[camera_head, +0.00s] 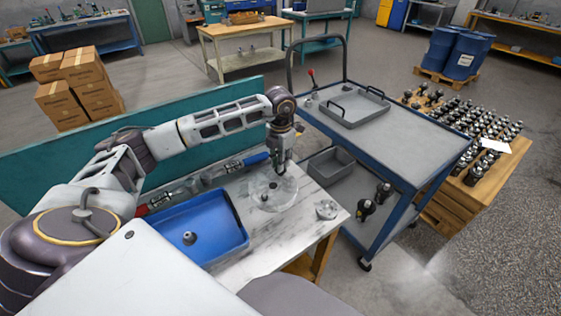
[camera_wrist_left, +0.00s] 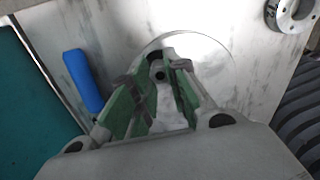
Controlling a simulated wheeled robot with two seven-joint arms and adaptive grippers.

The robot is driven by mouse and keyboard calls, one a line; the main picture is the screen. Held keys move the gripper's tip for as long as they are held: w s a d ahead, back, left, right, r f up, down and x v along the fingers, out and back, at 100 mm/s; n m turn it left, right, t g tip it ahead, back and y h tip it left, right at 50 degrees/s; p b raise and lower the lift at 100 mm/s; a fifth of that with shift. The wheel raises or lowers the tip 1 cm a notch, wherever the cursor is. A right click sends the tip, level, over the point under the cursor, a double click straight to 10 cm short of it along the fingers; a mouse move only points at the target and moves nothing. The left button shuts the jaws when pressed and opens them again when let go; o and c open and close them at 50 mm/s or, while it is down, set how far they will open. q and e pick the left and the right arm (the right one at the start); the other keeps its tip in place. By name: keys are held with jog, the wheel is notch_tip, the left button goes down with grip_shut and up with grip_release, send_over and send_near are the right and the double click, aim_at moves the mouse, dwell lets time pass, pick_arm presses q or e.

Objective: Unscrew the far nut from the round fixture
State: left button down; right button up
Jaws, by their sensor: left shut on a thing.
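The round fixture (camera_head: 287,196) is a pale, clear-looking disc on the marble-patterned workbench. It also shows in the left wrist view (camera_wrist_left: 215,62). My left gripper (camera_head: 281,172) comes down from above at the far side of the disc. In the left wrist view its green-padded fingers (camera_wrist_left: 160,75) are closed around a small dark nut (camera_wrist_left: 159,75) over the disc. The fingers hide most of this nut, and I cannot tell whether it is still threaded. A small grey nut (camera_head: 189,238) lies in the blue tray (camera_head: 225,250). My right gripper is not in view.
A silver ring-shaped part (camera_head: 327,209) sits near the bench's right corner. A blue-handled tool (camera_head: 257,158) lies along the back edge by a teal panel (camera_head: 60,165). A blue-framed cart (camera_head: 385,130) stands to the right. Bare bench (camera_head: 265,240) lies in front of the disc.

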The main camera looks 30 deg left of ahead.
pick_arm(q)
jog(key=shift+n+p, duration=0.45)
jog(key=shift+n, duration=1.95)
jog(key=shift+n+p, duration=0.6)
jog(key=shift+n, duration=1.7)
jog(key=c, duration=1.6)
grip_release()
jog(key=shift+o, duration=0.2)
jog(key=shift+r, duration=0.1)
